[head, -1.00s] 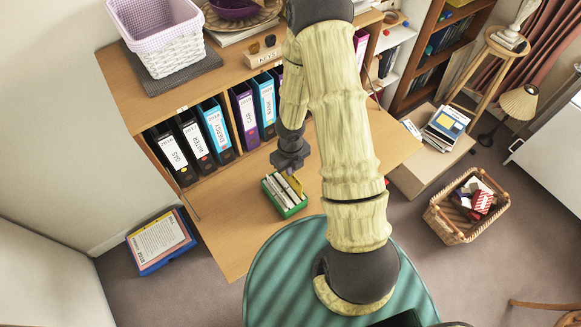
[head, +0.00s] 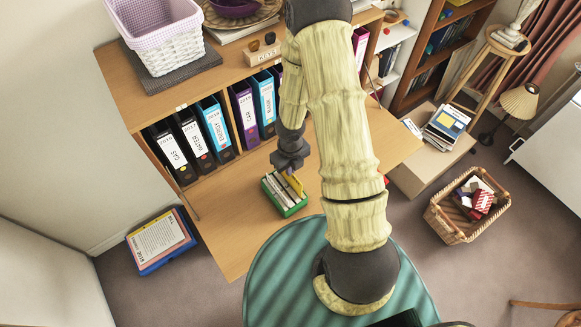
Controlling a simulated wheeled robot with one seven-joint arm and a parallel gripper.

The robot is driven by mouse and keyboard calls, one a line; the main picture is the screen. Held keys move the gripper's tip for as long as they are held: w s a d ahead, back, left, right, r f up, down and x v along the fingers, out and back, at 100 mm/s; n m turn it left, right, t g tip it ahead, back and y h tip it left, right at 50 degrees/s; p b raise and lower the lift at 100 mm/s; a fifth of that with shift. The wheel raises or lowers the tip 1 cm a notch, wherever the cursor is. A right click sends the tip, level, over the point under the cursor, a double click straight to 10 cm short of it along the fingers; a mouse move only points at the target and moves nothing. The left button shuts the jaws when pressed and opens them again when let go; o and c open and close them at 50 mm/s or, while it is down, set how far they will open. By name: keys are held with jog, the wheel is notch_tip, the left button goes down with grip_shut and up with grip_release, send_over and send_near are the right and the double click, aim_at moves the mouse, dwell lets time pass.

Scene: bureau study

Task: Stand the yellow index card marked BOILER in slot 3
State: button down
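A green card box (head: 291,211) stands on the wooden desk flap, with several pale cards upright in it. A yellow card (head: 293,184) stands tilted at the box's right side and sticks up above the others. Its marking and its slot number are too small to read. My gripper (head: 288,172) points down just above the box, its tips close to the yellow card's top edge. I cannot tell whether the fingers touch or grip the card.
Ring binders (head: 214,125) stand in the shelf behind the box. The wooden desk flap (head: 233,235) is bare left of the box. A wicker basket (head: 452,222) and a blue tray with papers (head: 161,241) are on the floor.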

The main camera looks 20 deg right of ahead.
jog(key=b, duration=0.5)
send_over(290, 184)
jog(key=shift+f, duration=2.35)
dwell(1.1)
jog(key=c, duration=1.7)
grip_release()
jog(key=o, duration=0.6)
jog(key=shift+c, duration=0.2)
jog(key=shift+p, duration=0.3)
jog(key=shift+r+p, duration=4.05)
